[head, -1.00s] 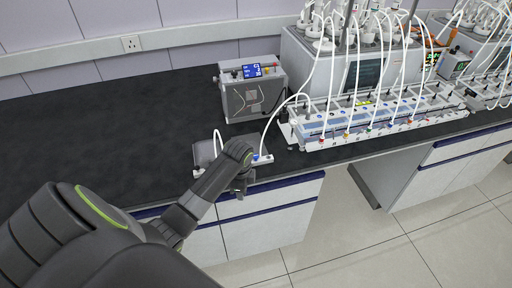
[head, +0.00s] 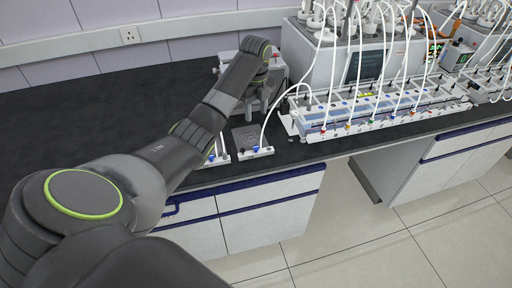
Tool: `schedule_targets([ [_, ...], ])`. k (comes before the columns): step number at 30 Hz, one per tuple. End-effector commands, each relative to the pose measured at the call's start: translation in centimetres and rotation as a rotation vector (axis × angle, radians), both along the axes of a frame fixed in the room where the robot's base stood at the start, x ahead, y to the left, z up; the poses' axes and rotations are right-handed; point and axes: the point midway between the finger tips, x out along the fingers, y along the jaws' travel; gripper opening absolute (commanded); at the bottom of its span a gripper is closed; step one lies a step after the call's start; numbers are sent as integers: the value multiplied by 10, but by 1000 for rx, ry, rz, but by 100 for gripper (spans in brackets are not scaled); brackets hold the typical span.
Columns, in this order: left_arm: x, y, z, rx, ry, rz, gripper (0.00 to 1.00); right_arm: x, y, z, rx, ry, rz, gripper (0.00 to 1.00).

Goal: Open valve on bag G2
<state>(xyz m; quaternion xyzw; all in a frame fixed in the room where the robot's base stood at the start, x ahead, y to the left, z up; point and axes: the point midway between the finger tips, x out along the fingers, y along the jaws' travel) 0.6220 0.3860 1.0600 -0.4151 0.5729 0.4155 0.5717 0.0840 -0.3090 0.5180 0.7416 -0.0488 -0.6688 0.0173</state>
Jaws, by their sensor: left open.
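A dark gas bag (head: 243,136) lies on the bench near its front edge, with a white strip and a blue valve (head: 256,149) at its front. A second white strip with a blue valve (head: 212,157) sits just left of it, partly hidden by my left arm. I cannot read which one is G2. My left gripper (head: 258,113) is open, pointing down behind the bag and its valve, apart from the blue valve. My right gripper is not in view.
A grey boxy device (head: 231,66) stands behind my left arm, mostly hidden. A long rack (head: 380,108) with white tubes and coloured valves stands to the right, before a large grey unit (head: 310,58). The bench's left part (head: 70,120) is clear.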

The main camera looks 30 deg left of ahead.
Motion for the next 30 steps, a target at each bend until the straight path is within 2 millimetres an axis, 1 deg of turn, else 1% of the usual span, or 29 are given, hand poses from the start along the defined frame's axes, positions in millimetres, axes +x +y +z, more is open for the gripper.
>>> schedule_targets([
  [1, 0, 0, -13, 0, 0, 0, 43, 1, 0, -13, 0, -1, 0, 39],
  [8, 0, 0, -40, 0, 0, 1, 43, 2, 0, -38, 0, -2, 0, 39],
  [9, -1, -1, -44, -2, 4, 1, 43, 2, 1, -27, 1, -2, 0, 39],
  [10, -1, -1, -50, -2, 4, 1, 43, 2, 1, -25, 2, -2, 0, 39],
  [18, -1, -1, -108, -1, 3, 2, 43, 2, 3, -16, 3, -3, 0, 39],
  [21, -1, -1, -124, 0, 2, 1, 43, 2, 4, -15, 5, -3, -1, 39],
  [25, -1, -1, -139, -1, 1, 1, 43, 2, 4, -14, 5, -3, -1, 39],
  [30, 0, 0, -147, 1, 0, 1, 43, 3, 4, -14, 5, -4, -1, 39],
])
